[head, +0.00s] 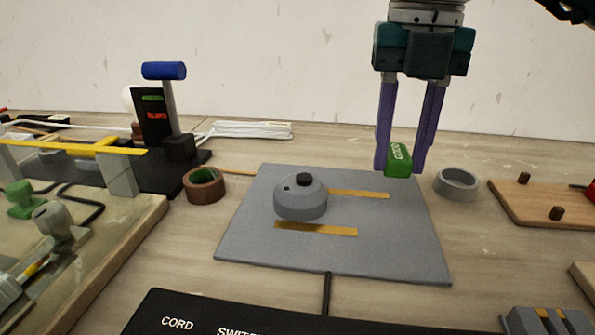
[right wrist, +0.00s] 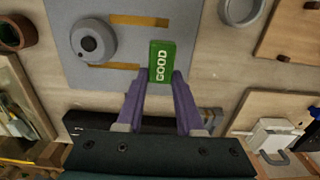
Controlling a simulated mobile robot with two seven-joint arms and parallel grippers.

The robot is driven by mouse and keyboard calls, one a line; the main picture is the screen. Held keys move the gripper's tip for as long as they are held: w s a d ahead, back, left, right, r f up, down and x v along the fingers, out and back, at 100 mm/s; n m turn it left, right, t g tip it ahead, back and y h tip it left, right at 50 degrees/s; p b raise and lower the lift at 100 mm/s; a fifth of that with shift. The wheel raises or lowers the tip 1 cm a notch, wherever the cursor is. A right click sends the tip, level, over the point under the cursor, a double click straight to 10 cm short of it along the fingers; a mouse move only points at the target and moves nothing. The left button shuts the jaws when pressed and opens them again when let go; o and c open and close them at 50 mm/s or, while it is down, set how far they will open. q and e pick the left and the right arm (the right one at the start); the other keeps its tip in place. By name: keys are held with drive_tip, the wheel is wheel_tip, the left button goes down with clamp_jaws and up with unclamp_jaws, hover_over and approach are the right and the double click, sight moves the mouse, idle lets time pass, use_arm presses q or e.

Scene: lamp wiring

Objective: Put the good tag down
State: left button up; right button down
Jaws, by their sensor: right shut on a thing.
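The good tag (head: 399,160) is a small green block with white lettering. In the right wrist view the tag (right wrist: 162,62) reads GOOD. My right gripper (head: 403,168) points down with its purple fingers shut on the tag, at the back right corner of the grey mat (head: 390,245). I cannot tell whether the tag touches the mat. The right gripper also shows in the right wrist view (right wrist: 161,76), with the tag between its fingertips. My left gripper is not in view.
A round grey device (head: 301,200) sits on the mat near two brass strips (head: 318,229). A grey ring (head: 457,183) stands just right of the gripper, and a brown ring (head: 204,185) left of the mat. A wooden board (head: 545,203) is at right. The mat's front right is clear.

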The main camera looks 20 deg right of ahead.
sight(395, 175)
wheel_tip(395, 175, down, 6)
drive_tip(key=shift+f+b, duration=0.1)
drive_tip(key=shift+b, duration=0.25)
drive_tip(key=shift+w+f, duration=0.1)
drive_tip(key=shift+f, duration=0.1)
drive_tip(key=c, duration=0.5)
unclamp_jaws()
drive_tip(key=shift+c, duration=0.2)
drive_tip(key=shift+r, duration=0.25)
wheel_tip(395, 175, up, 12)
drive_tip(key=shift+f+p, duration=0.1)
drive_tip(key=shift+p, duration=0.9)
